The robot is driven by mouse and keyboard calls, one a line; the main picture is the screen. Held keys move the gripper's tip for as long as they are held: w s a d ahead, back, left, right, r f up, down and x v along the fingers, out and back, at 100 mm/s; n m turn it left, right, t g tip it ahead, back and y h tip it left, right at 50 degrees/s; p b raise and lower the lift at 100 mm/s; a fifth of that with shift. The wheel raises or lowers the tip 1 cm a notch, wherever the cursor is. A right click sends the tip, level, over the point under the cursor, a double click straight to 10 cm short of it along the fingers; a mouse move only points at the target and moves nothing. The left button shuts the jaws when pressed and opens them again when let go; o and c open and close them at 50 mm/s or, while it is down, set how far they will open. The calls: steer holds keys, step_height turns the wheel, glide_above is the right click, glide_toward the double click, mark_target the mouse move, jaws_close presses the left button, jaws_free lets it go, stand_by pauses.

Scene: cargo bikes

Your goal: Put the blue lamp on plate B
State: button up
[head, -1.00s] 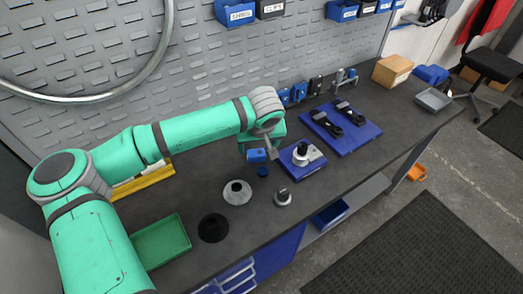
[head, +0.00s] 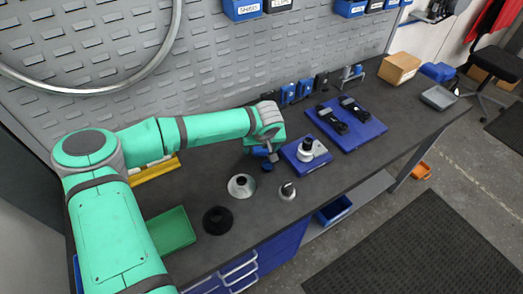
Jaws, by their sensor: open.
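My gripper (head: 271,156) hangs over the middle of the bench, its fingers small and partly hidden by the wrist. It is open. A small dark blue piece (head: 267,166) is just below it; I cannot tell whether they touch. Upright blue items (head: 288,94) stand along the back of the bench; I cannot tell which object is the blue lamp. No letter is readable on either plate.
A silver cone-shaped part (head: 242,186), a black round part (head: 217,220) and a small silver part (head: 287,191) stand in front of my gripper. A green tray (head: 172,230) is at left. A cardboard box (head: 399,68) and grey tray (head: 438,98) are at right.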

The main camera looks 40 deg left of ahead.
steer(key=c, duration=1.3)
steer(key=shift+r, duration=0.1)
steer(key=shift+w+r, duration=0.1)
steer(key=shift+r, duration=0.4)
steer(key=s+d+r, duration=0.2)
steer(key=s+r, duration=0.2)
steer(key=s+d+r, duration=0.2)
steer(key=s+r, duration=0.2)
steer(key=s+d+r, duration=0.2)
steer(key=s+r, duration=0.1)
steer(key=s, duration=0.1)
steer(key=shift+s+d+r, duration=0.3)
steer(key=shift+s+r, duration=0.05)
steer(key=shift+r, duration=0.05)
steer(key=shift+w, duration=0.1)
